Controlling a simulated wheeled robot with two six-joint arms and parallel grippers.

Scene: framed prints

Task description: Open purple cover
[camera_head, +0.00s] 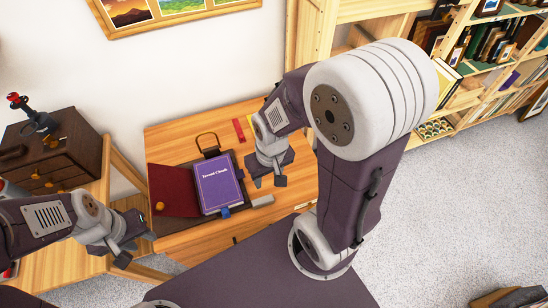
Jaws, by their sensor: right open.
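A purple book (220,190) with white title lettering lies closed on the wooden table, its cover facing up. It rests in a dark case (240,170) with small blue tabs at its edges. A dark red flap (173,190) of the case lies opened out to the left. My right gripper (269,182) is open, pointing down just right of the book, with nothing between its fingers. My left gripper (136,250) is open and empty, lower left of the red flap. Whether either gripper touches the case cannot be told.
A black-handled ring item (208,143) and red strips (239,130) lie behind the book. A grey block (263,201) lies at its right. A dark drawer chest (55,155) stands at left. Shelves (470,85) fill the back right. The table's right front is partly hidden by my arm.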

